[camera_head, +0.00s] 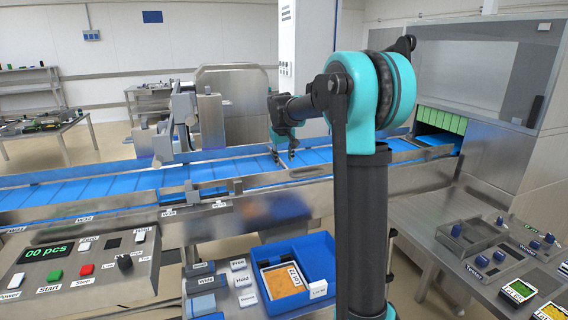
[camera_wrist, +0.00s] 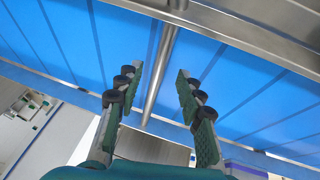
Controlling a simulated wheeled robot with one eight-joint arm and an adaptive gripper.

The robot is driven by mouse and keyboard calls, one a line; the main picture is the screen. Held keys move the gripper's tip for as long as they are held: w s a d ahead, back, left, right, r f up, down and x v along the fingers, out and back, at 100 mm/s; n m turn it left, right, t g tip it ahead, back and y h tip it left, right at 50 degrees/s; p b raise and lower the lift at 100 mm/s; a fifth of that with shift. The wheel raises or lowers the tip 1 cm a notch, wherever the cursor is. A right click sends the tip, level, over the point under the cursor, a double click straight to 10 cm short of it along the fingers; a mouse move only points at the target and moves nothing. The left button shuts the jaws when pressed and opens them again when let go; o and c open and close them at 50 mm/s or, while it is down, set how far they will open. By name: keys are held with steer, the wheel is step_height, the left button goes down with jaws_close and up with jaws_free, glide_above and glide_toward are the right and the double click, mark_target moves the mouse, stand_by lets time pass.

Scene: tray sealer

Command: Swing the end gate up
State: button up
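A slim round metal bar (camera_wrist: 160,80), which looks like the end gate, lies across the blue conveyor belt (camera_wrist: 60,40) in the wrist view. It runs from the steel rail at the top to the near edge. My gripper (camera_wrist: 158,85) is open, with green-padded fingers on either side of the bar. The bar shows between the fingertips, and both fingers look apart from it. How far the fingertips are above the bar I cannot tell. In the head view my gripper (camera_head: 285,156) is over the belt, and the bar is too small to make out clearly.
Steel rails (camera_head: 110,205) edge the belt on both sides. A sealer machine with a green-strip curtain (camera_head: 440,120) stands at the right end. A control panel (camera_head: 85,265) and a blue tray (camera_head: 318,255) are in front. A steel-housed machine (camera_head: 205,120) stands behind the belt.

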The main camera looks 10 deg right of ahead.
steer(key=shift+x, duration=1.5)
jaws_close()
